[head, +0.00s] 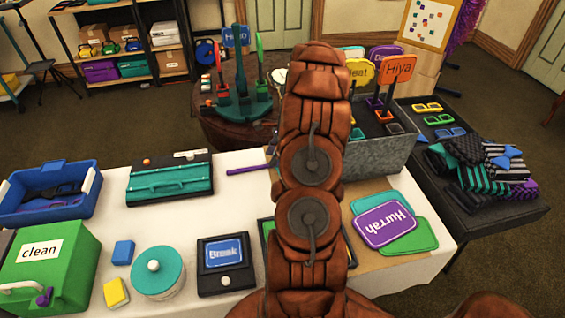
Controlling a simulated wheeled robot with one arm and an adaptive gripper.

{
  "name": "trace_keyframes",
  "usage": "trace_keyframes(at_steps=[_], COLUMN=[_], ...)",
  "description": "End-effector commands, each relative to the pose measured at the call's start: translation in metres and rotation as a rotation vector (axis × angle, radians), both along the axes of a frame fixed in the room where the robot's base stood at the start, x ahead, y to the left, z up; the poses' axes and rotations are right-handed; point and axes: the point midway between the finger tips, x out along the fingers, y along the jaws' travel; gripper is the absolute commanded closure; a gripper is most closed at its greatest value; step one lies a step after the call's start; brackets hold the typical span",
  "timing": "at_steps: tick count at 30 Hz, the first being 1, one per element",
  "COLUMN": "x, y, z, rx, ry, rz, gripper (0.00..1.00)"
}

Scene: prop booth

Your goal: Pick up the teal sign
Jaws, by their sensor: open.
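A stack of flat signs lies on the brown mat at the right of the white table. On top is a purple sign reading "Hurrah" (386,225). A teal sign (372,199) shows its edge from under the purple one at the upper left, and a green sign (424,238) shows at the lower right. Another teal sign (352,51) shows partly at the back of the grey bin, behind my arm; its text is hidden. My brown arm rises through the middle of the view and hides much of the table. I do not see my gripper.
The grey bin (377,157) holds yellow and orange signs upright. A dark bench (500,216) holds glasses and ties.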

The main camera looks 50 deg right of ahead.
Motion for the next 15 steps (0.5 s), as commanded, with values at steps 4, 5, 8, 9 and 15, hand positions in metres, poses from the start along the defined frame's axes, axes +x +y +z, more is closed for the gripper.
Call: trace_keyframes(at_steps=[4, 5, 8, 9, 15], x=[0.004, 0.005, 0.007, 0.007, 0.007], y=[0.005, 0.006, 0.008, 0.008, 0.008], z=[-0.018, -0.021, -0.027, -0.028, -0.029], rx=[0.002, 0.003, 0.001, 0.001, -0.001], ry=[0.001, 0.002, 0.002, 0.001, 0.0], rz=[0.0, 0.0, 0.0, 0.0, 0.0], gripper=[0.54, 0.54, 0.54, 0.54, 0.57])
